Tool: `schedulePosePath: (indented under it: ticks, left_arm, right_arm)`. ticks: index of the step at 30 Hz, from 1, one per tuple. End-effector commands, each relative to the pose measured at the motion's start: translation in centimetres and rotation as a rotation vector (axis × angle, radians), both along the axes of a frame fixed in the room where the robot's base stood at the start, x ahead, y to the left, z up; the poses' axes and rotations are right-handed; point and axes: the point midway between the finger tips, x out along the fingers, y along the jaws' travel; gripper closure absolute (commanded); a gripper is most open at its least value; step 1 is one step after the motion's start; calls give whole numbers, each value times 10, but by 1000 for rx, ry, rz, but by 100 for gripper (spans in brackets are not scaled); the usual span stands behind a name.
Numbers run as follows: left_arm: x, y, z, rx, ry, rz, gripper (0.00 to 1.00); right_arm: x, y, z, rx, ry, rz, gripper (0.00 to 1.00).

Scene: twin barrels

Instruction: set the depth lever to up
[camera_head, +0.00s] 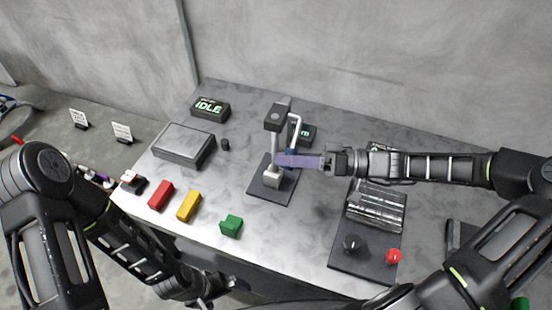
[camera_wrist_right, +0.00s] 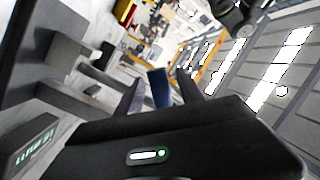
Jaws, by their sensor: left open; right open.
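A small press-like stand (camera_head: 278,118) with a dark head and a pale upright stands on a dark base plate (camera_head: 268,190) at mid-table. A white bent rod (camera_head: 296,124) shows at its right side. A blue piece (camera_wrist_right: 158,88), possibly the depth lever's grip, lies between the fingers of my right gripper (camera_wrist_right: 160,92) in the right wrist view. My right gripper also shows in the head view (camera_head: 298,160), reaching in from the right beside the stand. Its jaws are open around the blue piece; contact is unclear. My left gripper (camera_head: 232,284) is low near the table's front edge, open.
A small display (camera_head: 304,133) stands behind the stand, partly hidden. Red (camera_head: 161,195), yellow (camera_head: 188,206) and green (camera_head: 231,226) blocks line the front left. A grey box (camera_head: 183,145) and an IDLE sign (camera_head: 210,108) lie behind. A panel with a red button (camera_head: 394,256) is right.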

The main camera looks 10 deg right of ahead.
Motion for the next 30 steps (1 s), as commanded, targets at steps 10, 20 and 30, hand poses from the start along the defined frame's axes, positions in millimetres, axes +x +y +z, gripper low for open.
schedulePosePath:
  ticks: [10,20,30]
  left_arm:
    - [0,-1,-7,-3,-3,-1,0]
    - [0,-1,-7,-3,-3,-1,0]
    - [0,-1,-7,-3,-3,-1,0]
  right_arm:
    - [8,28,0,-1,0,1,55]
    - [8,28,0,-1,0,0,66]
    - [8,27,0,-1,0,0,94]
